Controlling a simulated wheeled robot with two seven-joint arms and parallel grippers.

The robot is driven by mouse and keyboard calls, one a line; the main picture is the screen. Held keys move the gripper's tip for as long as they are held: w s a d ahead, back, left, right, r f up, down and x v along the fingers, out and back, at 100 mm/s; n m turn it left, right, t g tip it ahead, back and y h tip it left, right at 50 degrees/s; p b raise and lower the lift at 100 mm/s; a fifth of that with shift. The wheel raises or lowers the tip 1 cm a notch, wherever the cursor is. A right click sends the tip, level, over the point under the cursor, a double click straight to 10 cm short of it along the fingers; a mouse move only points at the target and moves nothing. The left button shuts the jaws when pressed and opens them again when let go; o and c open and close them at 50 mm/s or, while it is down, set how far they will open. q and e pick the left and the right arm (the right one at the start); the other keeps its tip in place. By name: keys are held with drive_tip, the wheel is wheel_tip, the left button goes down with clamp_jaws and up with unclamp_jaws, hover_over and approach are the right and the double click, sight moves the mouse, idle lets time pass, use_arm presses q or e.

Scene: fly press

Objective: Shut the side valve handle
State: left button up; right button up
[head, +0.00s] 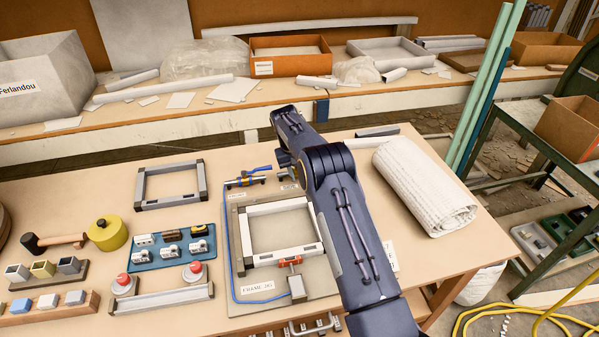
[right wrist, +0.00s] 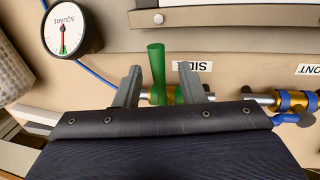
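The side valve handle (right wrist: 156,66) is green and stands upright in the right wrist view, beside the label "SIDE" (right wrist: 195,66). It looks crosswise to the pipe, which runs left to right. My right gripper (right wrist: 161,70) is open, with one finger on each side of the handle in the picture. Gaps show on both sides, so it is not gripped. My left gripper is not in view.
A second brass valve (right wrist: 291,101) with a blue handle sits at right, near the "FRONT" label. A round gauge (right wrist: 70,29) is at upper left. A rolled white towel (head: 425,185) lies right of my arm.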

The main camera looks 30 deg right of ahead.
wheel_tip(320, 180, up, 8)
drive_tip(key=a, duration=0.1)
drive_tip(key=shift+w+a+f, duration=0.15)
drive_tip(key=shift+w+a, duration=0.05)
drive_tip(key=shift+a, duration=0.05)
idle(0.4)
drive_tip(key=s+r+t+y, duration=0.3)
drive_tip(key=s+r+y, duration=0.1)
drive_tip(key=s+r, duration=1.25)
drive_tip(key=s+a+f+t, duration=0.1)
drive_tip(key=s+a, duration=0.3)
drive_tip(key=s, duration=0.5)
drive_tip(key=s+a+f+t+y, duration=0.1)
drive_tip(key=s+a+f, duration=0.2)
drive_tip(key=s, duration=0.6)
drive_tip(key=s+a+f+n+t+y, duration=0.1)
drive_tip(key=s+a+f, duration=0.1)
drive_tip(key=s+a, duration=0.4)
drive_tip(key=s, duration=0.2)
drive_tip(key=shift+s+f, duration=0.4)
